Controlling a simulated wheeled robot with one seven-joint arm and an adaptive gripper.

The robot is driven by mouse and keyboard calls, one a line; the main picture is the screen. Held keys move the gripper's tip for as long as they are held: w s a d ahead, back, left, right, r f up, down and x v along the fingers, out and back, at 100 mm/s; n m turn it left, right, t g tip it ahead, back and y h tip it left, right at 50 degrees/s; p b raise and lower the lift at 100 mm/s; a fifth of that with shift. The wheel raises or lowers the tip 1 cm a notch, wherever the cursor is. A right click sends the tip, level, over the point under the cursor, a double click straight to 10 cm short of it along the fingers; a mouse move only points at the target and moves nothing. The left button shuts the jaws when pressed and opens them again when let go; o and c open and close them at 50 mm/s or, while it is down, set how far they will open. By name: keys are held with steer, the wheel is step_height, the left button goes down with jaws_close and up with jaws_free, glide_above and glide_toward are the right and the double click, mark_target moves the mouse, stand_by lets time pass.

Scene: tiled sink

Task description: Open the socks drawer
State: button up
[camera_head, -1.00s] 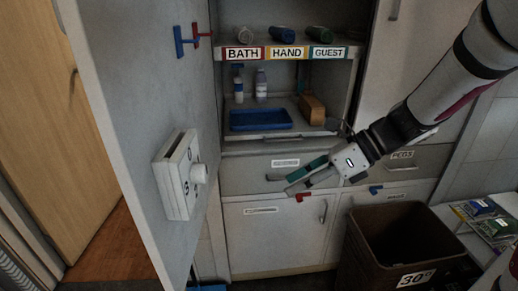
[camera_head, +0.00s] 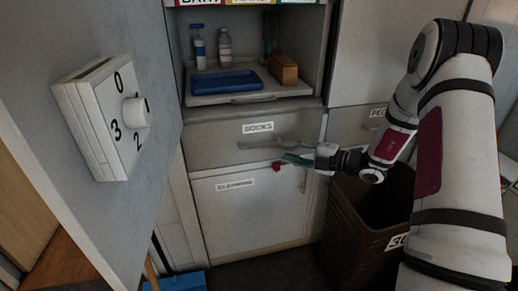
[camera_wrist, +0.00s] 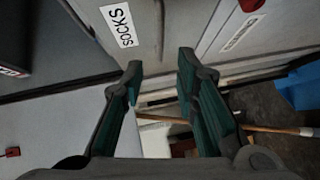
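The socks drawer (camera_head: 210,148) is a wide grey drawer front with a white SOCKS label (camera_head: 258,127). It looks closed. Its bar handle (camera_head: 262,145) runs across below the label. My gripper (camera_head: 290,159) is at the drawer's lower right, close to the right end of the handle; I cannot tell whether it touches. In the wrist view, the two green-padded fingers (camera_wrist: 160,66) are apart, with nothing clearly held between them. The SOCKS label (camera_wrist: 119,25) shows rotated at the upper left there. The handle is not clear in the wrist view.
A cleaning cupboard (camera_head: 230,215) with a red hook (camera_head: 276,167) is below the drawer. A shelf with a blue tray (camera_head: 226,81) and bottles is above. A brown bin (camera_head: 345,225) stands right, and a panel with a dial (camera_head: 103,118) stands close left.

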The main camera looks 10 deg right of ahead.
mark_target(261, 146)
steer(key=b+x, duration=0.3)
steer(key=x, duration=0.8)
steer(key=shift+w+a, duration=0.1)
steer(key=shift+a, duration=0.1)
jaws_close()
